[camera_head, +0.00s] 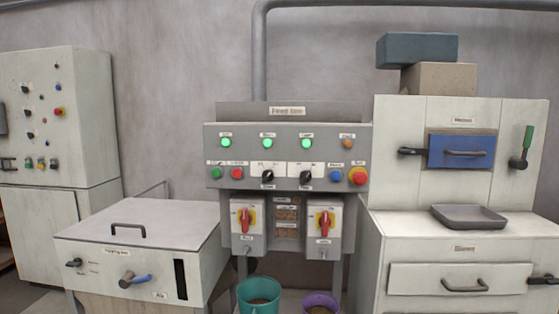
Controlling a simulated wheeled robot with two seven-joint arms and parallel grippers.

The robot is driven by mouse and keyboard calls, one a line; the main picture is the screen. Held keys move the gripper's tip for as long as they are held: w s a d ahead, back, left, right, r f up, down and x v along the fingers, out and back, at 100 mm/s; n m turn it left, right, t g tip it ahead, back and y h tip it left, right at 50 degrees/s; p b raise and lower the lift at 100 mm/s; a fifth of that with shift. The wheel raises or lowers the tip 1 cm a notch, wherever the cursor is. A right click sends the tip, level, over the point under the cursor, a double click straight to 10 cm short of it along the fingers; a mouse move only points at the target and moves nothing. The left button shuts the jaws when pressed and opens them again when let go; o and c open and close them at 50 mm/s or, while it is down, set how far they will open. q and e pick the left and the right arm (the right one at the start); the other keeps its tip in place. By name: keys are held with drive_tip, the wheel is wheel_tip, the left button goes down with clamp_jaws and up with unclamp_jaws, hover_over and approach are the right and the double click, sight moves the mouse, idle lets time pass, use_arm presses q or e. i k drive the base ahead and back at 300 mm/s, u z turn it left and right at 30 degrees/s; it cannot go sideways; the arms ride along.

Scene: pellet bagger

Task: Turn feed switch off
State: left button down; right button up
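A grey control panel (288,128) stands in the middle of the head view under a sign that seems to read "Feed Line". Two black selector knobs (267,177) (306,177) sit on its lower row. Below hang two boxes, each with a red rotary handle on a yellow plate: a left rotary switch (245,219) and a right rotary switch (325,222). Both red handles look roughly upright. The small labels are too blurred to tell which one is the feed switch. Three green lamps (267,143) are lit on the top row. Neither gripper is in view.
A teal bucket (259,298) and a purple bucket (320,304) stand below the boxes. A white-topped cabinet (140,225) is at left, with a taller button cabinet (55,120) behind it. A white cabinet with drawers (460,250) and a grey tray (468,217) is at right.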

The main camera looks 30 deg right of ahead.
sight(305, 176)
drive_tip(key=z, duration=0.25)
drive_tip(key=k, duration=0.3)
drive_tip(key=z, duration=3.35)
drive_tip(key=i, duration=0.1)
drive_tip(key=u, duration=2.3)
drive_tip(key=i, duration=0.75)
drive_tip(key=u, duration=0.7)
